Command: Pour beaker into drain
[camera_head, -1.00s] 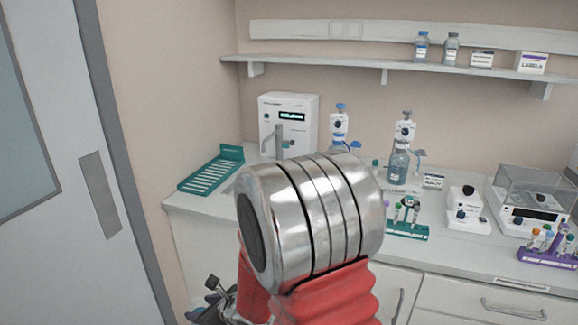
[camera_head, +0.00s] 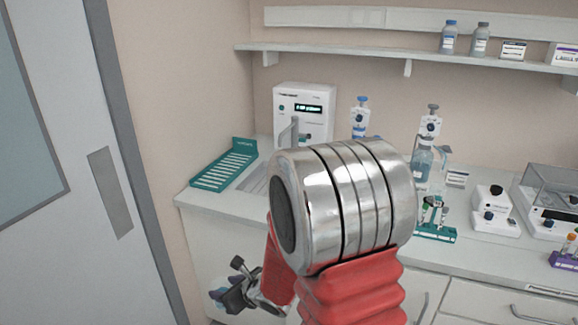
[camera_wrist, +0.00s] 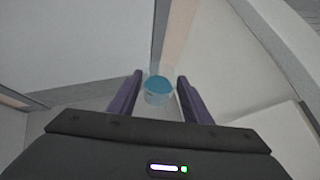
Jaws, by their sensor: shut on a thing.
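My gripper (camera_wrist: 160,84) is shut on a clear beaker (camera_wrist: 158,98) with blue liquid in it, held between the two purple fingers in the wrist view. In the head view my gripper (camera_head: 236,292) is low, in front of the counter's left end. The beaker is hard to make out there. A grey recessed strip (camera_head: 255,182), which looks like the sink or drain area, lies in the counter beside the teal rack. My arm hides part of it.
The teal rack (camera_head: 224,165) lies at the counter's left end. A white machine with a display (camera_head: 304,108), pipettes on stands (camera_head: 361,115), a teal tube holder (camera_head: 436,222) and a balance (camera_head: 550,200) stand along the counter (camera_head: 215,203). A door (camera_head: 60,230) is at left.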

